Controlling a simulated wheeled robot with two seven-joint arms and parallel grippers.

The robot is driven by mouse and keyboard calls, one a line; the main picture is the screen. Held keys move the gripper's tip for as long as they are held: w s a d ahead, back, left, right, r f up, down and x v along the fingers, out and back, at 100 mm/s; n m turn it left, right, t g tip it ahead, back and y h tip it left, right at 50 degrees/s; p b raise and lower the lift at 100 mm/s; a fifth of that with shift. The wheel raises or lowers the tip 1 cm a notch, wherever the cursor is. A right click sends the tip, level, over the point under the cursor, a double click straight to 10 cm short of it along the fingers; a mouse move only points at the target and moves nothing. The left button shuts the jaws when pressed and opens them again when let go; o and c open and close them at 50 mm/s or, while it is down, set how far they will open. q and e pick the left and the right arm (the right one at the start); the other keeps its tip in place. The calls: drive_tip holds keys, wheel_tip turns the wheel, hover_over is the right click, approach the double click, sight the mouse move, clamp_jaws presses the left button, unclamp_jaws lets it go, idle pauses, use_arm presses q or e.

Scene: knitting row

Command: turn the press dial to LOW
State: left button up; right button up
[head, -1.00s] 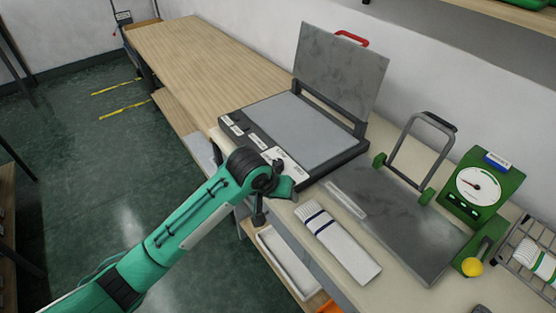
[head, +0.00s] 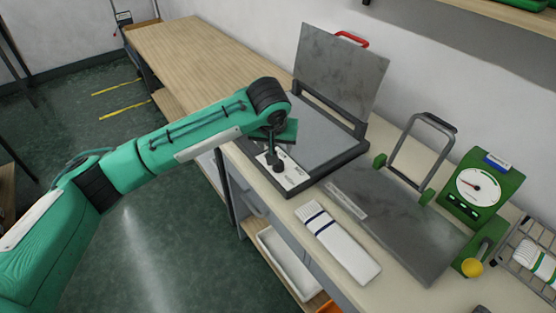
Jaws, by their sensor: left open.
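The press (head: 328,150) stands on the bench with its grey lid (head: 340,70) raised and a red handle (head: 351,39) on top. Its dark front edge carries a white control plate (head: 294,177) with small markings too small to read. My left gripper (head: 277,165) is open and hangs over this plate, its arm coming in from the left. I cannot tell whether it touches anything. The dial cannot be made out; the gripper and wrist cover part of the plate and front edge. My right gripper is not in view.
A folded white cloth with blue stripes (head: 338,243) lies in front of a grey plate (head: 400,225) with a raised handle frame. A green scale with a round face (head: 479,188) and a wire basket (head: 515,262) stand at right. The far bench (head: 205,55) is clear.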

sight(278, 165)
use_arm(q)
drive_tip(key=p+x, duration=0.1)
drive_tip(key=x, duration=0.8)
drive_tip(key=shift+w+f, duration=0.1)
drive_tip(key=shift+f, duration=0.3)
drive_tip(key=shift+w+d+f, duration=0.1)
drive_tip(key=shift+w+f, duration=0.15)
drive_tip(key=shift+f, duration=0.35)
